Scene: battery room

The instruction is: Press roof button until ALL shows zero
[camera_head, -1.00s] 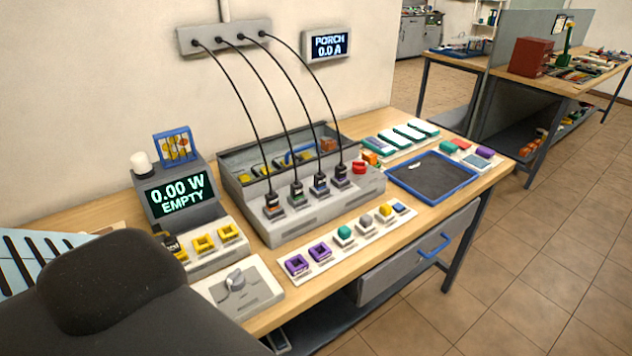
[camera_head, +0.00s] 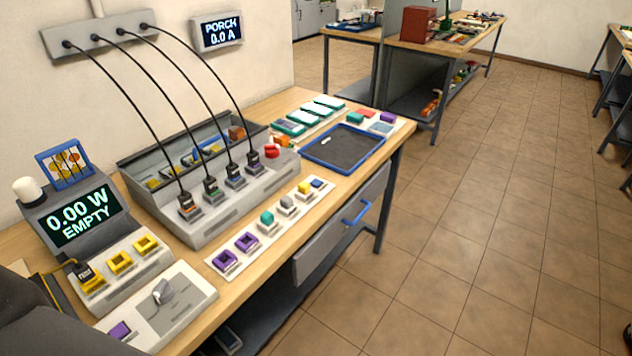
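The wall display (camera_head: 219,32) reads "PORCH 0.0 A". A grey meter (camera_head: 75,216) at the left of the bench reads "0.00 W EMPTY". No label "ROOF" or "ALL" is readable, and I cannot tell which part is the roof button. A grey console (camera_head: 215,212) has several black cables plugged into its front row, running up to a wall strip (camera_head: 98,34). A red knob-like part (camera_head: 272,151) sits at the console's right end. Neither of my grippers is in view.
On the wooden bench (camera_head: 262,283) are a white dial plate (camera_head: 180,311), a strip with purple sockets and coloured blocks (camera_head: 226,262), and a blue-rimmed tray (camera_head: 372,152). A drawer with a blue handle (camera_head: 358,213) faces the open tiled floor (camera_head: 470,230) at right.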

